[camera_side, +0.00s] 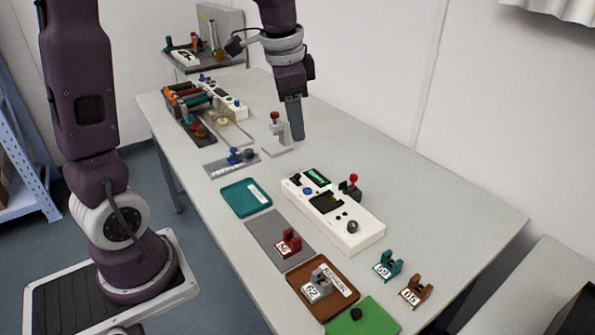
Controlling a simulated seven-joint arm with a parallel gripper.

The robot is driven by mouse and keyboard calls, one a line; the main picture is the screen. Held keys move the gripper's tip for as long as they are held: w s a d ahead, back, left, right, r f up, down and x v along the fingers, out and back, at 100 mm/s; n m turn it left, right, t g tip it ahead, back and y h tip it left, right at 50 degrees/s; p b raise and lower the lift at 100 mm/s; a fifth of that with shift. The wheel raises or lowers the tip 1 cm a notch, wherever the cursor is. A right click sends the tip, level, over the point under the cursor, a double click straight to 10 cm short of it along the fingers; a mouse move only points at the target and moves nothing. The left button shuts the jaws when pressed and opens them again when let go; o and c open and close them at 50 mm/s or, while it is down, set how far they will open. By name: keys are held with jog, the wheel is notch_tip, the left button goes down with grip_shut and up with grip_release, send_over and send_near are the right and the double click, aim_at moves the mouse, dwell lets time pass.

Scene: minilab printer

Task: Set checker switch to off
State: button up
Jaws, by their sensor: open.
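The checker appears to be the long white box (367,238) on the table, with a lit green display (317,176), a blue button (307,191) and a dark recess. A black knob (352,227) is at its near end. A red-topped lever (353,180) stands at its far right edge. Which of these is the switch, and its on or off position, I cannot tell. My gripper (295,121) is open and points down above the table, behind and to the left of the white box, apart from it. No object shows between its fingers.
A teal tray (245,197), a grey mat (265,235) with a red numbered part (288,243) and a brown tray (345,306) with a grey part lie left and in front. Teal and brown parts stand at right. A red-topped press (276,128) stands beside my gripper.

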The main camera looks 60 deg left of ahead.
jog(key=w+a+f+m+g, duration=0.1)
jog(key=w+a+f, duration=0.4)
jog(key=m+g+h, duration=0.1)
jog(key=m, duration=0.2)
send_over(298, 174)
notch_tip(298, 174, down, 11)
jog(key=shift+s+f, duration=0.15)
jog(key=shift+f, duration=0.05)
notch_tip(298, 174, down, 7)
jog(key=shift+d+r, duration=0.1)
grip_shut()
